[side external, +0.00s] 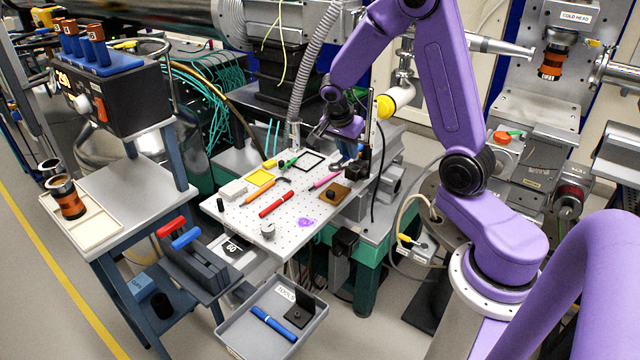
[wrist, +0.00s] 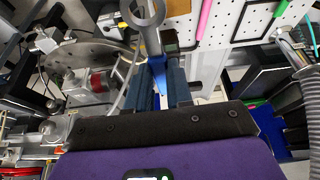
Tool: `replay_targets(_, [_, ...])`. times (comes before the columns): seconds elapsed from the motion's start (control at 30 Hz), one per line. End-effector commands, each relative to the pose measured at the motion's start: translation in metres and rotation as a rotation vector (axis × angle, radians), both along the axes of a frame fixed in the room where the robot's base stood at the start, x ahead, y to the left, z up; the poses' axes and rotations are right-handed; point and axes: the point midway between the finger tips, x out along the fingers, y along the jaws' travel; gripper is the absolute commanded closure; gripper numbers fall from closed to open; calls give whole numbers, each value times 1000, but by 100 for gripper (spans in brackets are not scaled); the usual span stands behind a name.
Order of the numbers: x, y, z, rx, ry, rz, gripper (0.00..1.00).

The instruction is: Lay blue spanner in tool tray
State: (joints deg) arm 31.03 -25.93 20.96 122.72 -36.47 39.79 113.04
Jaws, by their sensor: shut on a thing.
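My gripper (wrist: 158,88) is shut on the blue spanner (wrist: 156,66). In the side view my gripper (side external: 350,146) is over the far right part of the perforated bench plate, with the spanner hard to make out there. The grey tool tray (side external: 232,338), labelled TOOLS, is low at the front, below and apart from the gripper. A blue bar-like item (side external: 273,324) and a black block (side external: 298,314) lie in it.
The perforated plate (side external: 238,216) holds a red tool (side external: 276,204), an orange tool (side external: 260,190), a pink bar (side external: 326,180), a brown square (side external: 334,195) and a round metal knob (side external: 268,230). A dark rack with red and blue handles (side external: 186,238) stands left of the tray.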

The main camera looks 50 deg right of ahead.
Motion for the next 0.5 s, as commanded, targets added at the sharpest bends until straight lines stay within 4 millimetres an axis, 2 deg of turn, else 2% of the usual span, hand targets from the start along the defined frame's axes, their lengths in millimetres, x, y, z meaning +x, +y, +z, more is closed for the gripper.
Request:
replay_targets(0.17, [0,7,-1,0,0,16,100])
replay_targets(0.27, [4,21,-4,-1,0,56,100])
replay_targets(0.5, [11,82,-17,-4,2,223,100])
